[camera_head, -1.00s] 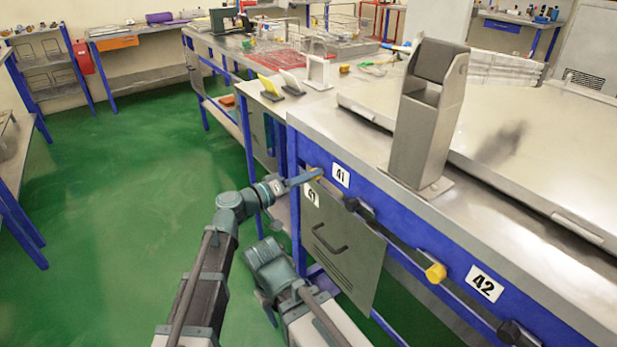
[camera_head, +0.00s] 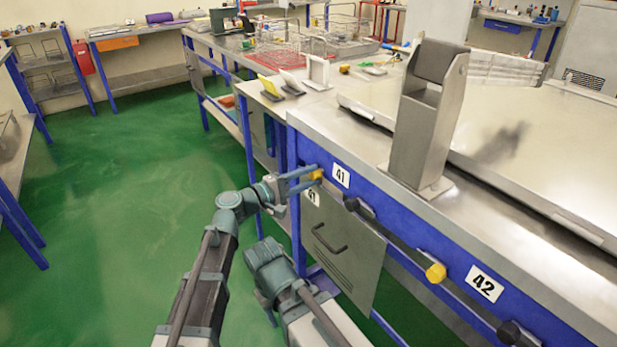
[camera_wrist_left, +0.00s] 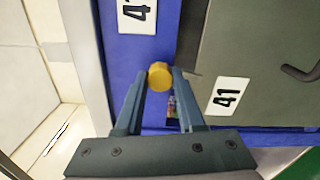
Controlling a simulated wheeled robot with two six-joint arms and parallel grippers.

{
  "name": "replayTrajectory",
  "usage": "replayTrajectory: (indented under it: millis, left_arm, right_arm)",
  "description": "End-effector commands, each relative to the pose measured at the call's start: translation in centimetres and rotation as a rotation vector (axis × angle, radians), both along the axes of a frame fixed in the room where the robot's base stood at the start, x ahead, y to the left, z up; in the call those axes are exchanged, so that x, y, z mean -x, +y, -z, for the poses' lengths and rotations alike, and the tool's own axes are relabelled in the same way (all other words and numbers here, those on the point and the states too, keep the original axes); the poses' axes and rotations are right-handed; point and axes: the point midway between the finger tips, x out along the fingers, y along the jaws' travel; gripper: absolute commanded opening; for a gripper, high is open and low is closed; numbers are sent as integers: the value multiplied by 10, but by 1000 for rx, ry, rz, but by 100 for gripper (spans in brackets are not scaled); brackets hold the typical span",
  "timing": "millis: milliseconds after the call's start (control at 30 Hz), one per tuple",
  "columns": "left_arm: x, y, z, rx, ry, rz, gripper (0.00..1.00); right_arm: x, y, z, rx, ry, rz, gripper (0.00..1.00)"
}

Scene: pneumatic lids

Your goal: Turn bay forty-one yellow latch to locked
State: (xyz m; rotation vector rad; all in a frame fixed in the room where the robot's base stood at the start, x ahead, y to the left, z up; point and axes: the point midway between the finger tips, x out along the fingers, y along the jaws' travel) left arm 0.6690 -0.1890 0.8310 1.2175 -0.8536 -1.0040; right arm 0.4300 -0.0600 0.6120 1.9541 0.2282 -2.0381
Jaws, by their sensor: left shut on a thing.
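The yellow latch (camera_head: 317,174) of bay 41 is a small knob on the blue front rail, just left of the upper white "41" label (camera_head: 340,175). My left gripper (camera_head: 312,177) is shut on this latch, one finger on each side of it. In the left wrist view, the round yellow latch (camera_wrist_left: 160,75) sits between the two blue-grey fingertips (camera_wrist_left: 159,80) against the blue rail (camera_wrist_left: 135,55). The latch's pointing direction cannot be told. My right gripper is not in view.
Below the rail hangs a grey panel (camera_head: 345,262) with a dark handle and another "41" label. A dark knob (camera_head: 352,204), another yellow latch (camera_head: 435,272) and the "42" label (camera_head: 485,284) lie farther right. Green floor (camera_head: 130,230) is clear at left.

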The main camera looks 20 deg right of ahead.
Motion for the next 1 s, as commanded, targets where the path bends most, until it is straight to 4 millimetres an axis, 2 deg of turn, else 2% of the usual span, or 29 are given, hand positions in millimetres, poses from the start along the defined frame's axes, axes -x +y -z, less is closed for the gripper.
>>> replayTrajectory:
  millis: [300,933,967,1000]
  left_arm:
    - [0,0,0,44,125,-1,0]
    - [0,0,1,56,159,-2,0]
    - [0,0,1,56,159,-2,43]
    - [0,0,0,57,159,-1,50]
  right_arm:
    - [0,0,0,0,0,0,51]
    - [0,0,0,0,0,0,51]
    - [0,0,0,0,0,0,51]
    - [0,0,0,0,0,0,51]
